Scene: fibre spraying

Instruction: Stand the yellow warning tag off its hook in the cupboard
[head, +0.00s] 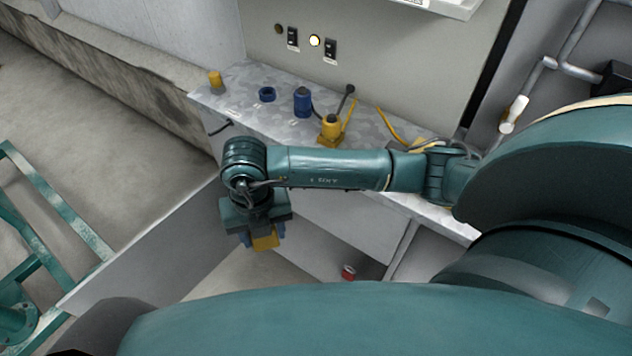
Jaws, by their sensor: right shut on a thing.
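My right gripper (262,236) hangs at the end of the teal arm that crosses the picture from the right. It is shut on the yellow warning tag (265,242), which shows as a small yellow piece between its blue-tipped fingers. The gripper partly hides the tag. It is in front of the grey cupboard (320,236) under the counter, beside the open door panel (145,248). I cannot tell whether the tag is inside the cupboard or touching anything. A small black hook-like part (220,128) shows at the counter's left front. My left gripper is not in view.
The counter (245,82) bears a yellow cylinder (215,82), a blue ring (267,94), a blue container (302,102) and a yellow device (330,131). A red object (348,272) lies low in the cupboard. A teal frame (45,205) stands at left.

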